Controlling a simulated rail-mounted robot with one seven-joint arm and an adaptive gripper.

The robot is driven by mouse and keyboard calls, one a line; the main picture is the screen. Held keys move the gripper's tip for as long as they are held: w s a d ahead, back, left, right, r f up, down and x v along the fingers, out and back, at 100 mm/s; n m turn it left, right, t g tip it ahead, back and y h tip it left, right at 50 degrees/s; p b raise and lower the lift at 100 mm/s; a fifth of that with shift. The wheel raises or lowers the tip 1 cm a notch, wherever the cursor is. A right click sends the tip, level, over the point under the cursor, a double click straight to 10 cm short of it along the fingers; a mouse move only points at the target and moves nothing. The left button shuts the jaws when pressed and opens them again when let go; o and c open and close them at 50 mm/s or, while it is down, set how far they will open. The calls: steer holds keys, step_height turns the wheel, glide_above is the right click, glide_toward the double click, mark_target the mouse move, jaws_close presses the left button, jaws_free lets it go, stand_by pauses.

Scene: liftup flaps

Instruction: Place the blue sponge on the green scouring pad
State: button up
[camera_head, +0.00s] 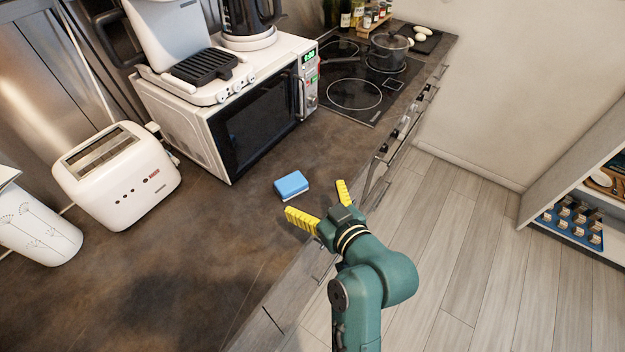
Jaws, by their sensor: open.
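The blue sponge (291,185) lies on the brown countertop in front of the microwave, with a pale layer along its lower edge. My gripper (322,201), with yellow fingers, is open and empty above the counter's front edge. Its fingers are spread apart, to the right of and just nearer than the sponge, and do not appear to touch it. I cannot make out a green scouring pad in this view.
A white microwave (206,128) stands behind the sponge with a grill and kettle on top. A white toaster (117,174) and a white canister (38,229) are at left. A pot (389,51) sits on the hob. The near countertop (165,285) is clear.

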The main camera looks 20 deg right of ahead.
steer(key=s+a+r+m+t+h, duration=0.1)
steer(key=s+r, duration=0.3)
steer(key=r, duration=0.6)
steer(key=s+a+r+m+t+h, duration=0.1)
steer(key=s+a+r+t, duration=0.2)
steer(key=r, duration=0.7)
steer(key=s+a+r+t+h, duration=0.1)
steer(key=s+r+t, duration=0.3)
steer(key=r, duration=0.6)
steer(key=shift+s+a+m, duration=0.3)
steer(key=shift+a+m, duration=0.1)
steer(key=shift+a, duration=0.4)
